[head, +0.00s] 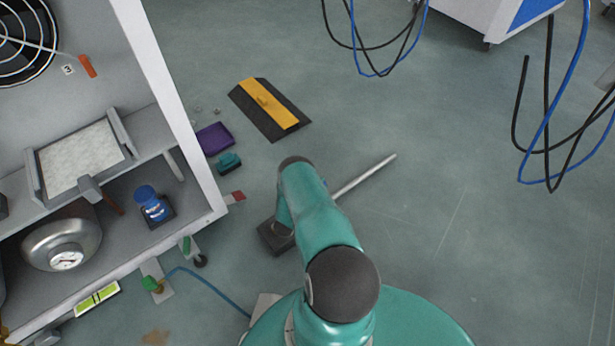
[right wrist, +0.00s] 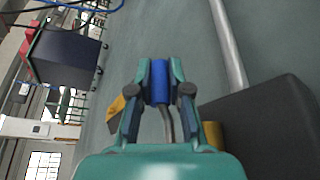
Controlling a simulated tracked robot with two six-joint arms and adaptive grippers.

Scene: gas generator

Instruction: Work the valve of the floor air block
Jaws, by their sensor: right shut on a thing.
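My right gripper (right wrist: 160,86) is shut on a blue cylinder (right wrist: 160,73), shown in the right wrist view; a grey stem or cord hangs below the cylinder. In the head view my right arm hides the fingertips and the blue cylinder. The gripper is clearly right of the fitting. I cannot tell whether the cylinder belongs to the block. My left gripper is out of view.
A dark block (head: 272,238) with a metal rod (head: 365,177) lies beside my right arm. The open cabinet (head: 182,130) stands left, with a caster near the hose.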

